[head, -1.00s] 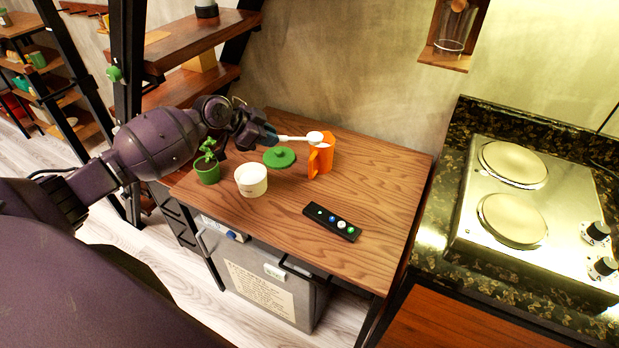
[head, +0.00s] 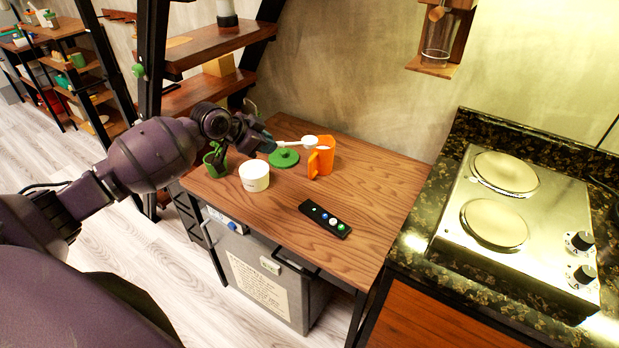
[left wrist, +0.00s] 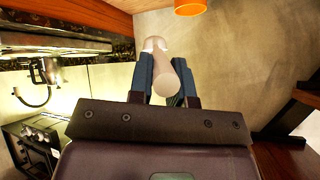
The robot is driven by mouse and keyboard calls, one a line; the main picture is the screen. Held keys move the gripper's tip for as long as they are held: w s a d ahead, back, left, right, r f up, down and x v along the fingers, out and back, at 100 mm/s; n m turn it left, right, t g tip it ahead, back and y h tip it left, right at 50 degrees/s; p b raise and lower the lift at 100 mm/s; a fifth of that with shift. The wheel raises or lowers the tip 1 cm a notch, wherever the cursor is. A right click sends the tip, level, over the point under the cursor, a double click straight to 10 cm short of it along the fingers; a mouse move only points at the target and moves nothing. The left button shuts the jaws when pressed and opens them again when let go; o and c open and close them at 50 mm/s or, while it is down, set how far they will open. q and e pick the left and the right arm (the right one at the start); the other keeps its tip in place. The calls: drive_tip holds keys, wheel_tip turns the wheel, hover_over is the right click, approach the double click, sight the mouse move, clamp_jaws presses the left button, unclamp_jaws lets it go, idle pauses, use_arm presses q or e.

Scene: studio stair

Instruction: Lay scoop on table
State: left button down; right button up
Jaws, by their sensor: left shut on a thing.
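My left gripper (head: 268,146) is shut on the handle of a white scoop (head: 309,141). The scoop also shows in the left wrist view (left wrist: 163,72), between the two fingers, its far end pointing away from my gripper. In the head view the scoop's bowl is close to the orange mug (head: 321,161); I cannot tell whether they touch. The wooden table (head: 380,190) lies below, and the scoop appears held above it. My right gripper is in neither view.
A green lid (head: 284,158), a white tub (head: 254,176), a green potted plant (head: 214,165) and a black remote-like strip (head: 325,219) stand or lie on the table. A stove (head: 495,200) is at the right. The table's front right area is clear.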

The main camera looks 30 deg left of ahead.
use_arm(q)
drive_tip(key=shift+s+n+y, duration=0.1)
drive_tip(key=shift+n+y, duration=0.2)
wheel_tip(320, 180, down, 20)
drive_tip(key=shift+b, duration=1.15)
drive_tip(key=shift+a+f, duration=0.1)
drive_tip(key=shift+f, duration=0.1)
drive_tip(key=shift+r, duration=0.1)
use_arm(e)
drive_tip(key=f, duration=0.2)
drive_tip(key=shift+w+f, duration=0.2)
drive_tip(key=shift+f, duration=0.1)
